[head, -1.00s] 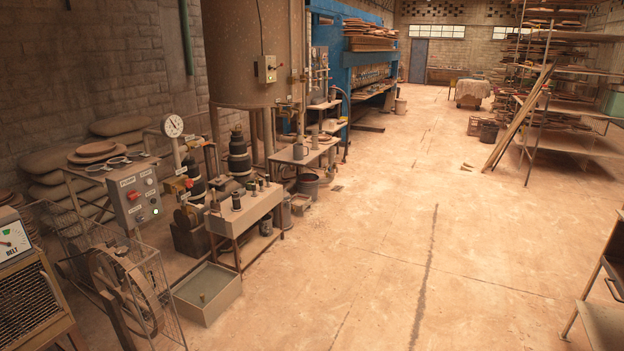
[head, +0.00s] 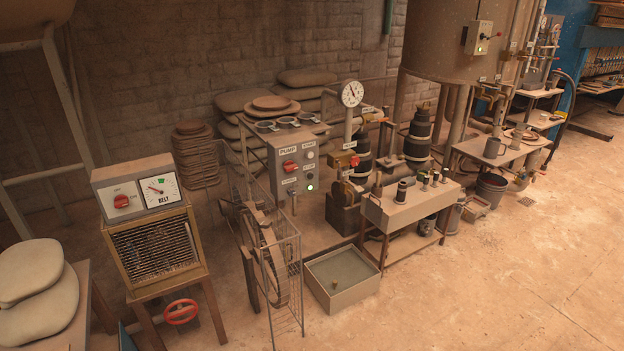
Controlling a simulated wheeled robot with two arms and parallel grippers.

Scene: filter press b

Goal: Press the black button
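A grey control box labelled PUMP (head: 295,148) stands among the equipment near the middle of the head view. Its front carries a red knob (head: 290,166), a pale round button (head: 310,154), a small dark round button (head: 309,169) below that, and a lit green lamp (head: 309,187). The dark button looks black, but it is too small to be sure of its colour or read its label. Neither of my grippers is in view.
A wire guard (head: 287,270) around a wheel stands before the panel, with an open grey tray (head: 340,305) on the floor to its right. A BELT box (head: 140,187) stands left. A small bench (head: 405,207) stands right. Bare floor (head: 500,290) lies at right.

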